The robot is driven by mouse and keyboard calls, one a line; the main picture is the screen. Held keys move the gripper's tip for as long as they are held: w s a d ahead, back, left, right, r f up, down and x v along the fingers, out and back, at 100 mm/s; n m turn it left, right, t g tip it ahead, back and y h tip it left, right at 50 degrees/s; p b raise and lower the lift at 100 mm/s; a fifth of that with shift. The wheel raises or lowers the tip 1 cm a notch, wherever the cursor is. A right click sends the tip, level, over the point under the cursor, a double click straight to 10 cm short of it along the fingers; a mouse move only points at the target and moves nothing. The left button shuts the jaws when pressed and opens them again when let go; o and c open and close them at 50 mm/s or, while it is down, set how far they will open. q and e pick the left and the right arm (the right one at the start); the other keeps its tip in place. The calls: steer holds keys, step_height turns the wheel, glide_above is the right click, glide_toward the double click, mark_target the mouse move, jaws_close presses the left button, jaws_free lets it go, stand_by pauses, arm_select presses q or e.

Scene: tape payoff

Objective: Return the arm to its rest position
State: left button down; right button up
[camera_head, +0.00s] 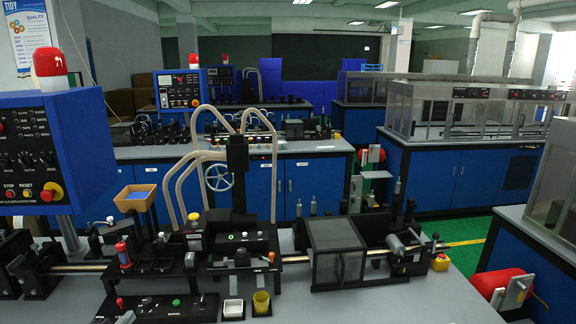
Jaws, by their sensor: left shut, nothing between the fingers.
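My right gripper and arm are not in view.
A blue control cabinet (75,150) rises at left. The bench's front right is clear.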

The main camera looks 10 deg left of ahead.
arm_select(q)
steer(key=s+d+f+n+g, duration=0.75)
steer(key=s+d+f, duration=0.35)
steer(key=s+d, duration=0.25)
steer(key=s+d+n+g+h, duration=0.1)
steer(key=s+d+n+g, duration=0.4)
steer(key=s+d, duration=0.7)
step_height(320, 180, down, 31)
steer(key=s+a+g, duration=0.1)
steer(key=s+a, duration=0.1)
steer(key=s+a+f+g, duration=0.1)
steer(key=s+a+f, duration=0.1)
steer(key=s+f, duration=0.7)
steer(key=s+a+f, duration=0.1)
steer(key=s+f, duration=0.9)
steer(key=f, duration=0.1)
steer(key=shift+s+a+f+m+g, duration=0.25)
steer(key=shift+a+m+g, duration=0.1)
steer(key=shift+m, duration=0.1)
